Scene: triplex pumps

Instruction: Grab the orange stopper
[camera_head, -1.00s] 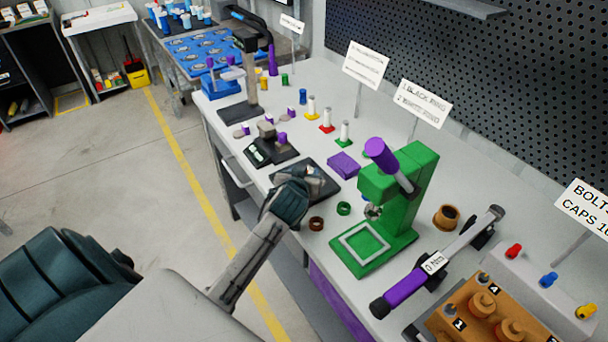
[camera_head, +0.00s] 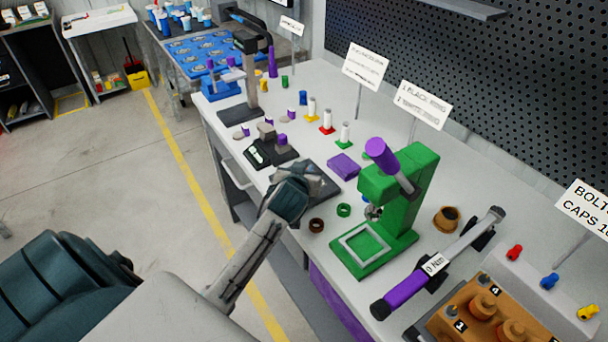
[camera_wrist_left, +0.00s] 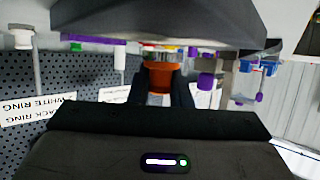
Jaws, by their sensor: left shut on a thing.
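The orange stopper (camera_wrist_left: 160,78) shows in the left wrist view between the two dark fingers of my left gripper (camera_wrist_left: 161,88), which is shut on it. In the head view my left gripper (camera_head: 312,182) is above the dark mat near the front edge of the white bench. There the wrist and fingers hide the stopper. My right gripper is in neither view.
A purple block (camera_head: 343,166) lies behind. Small posts and a torque wrench (camera_head: 435,263) also occupy the bench.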

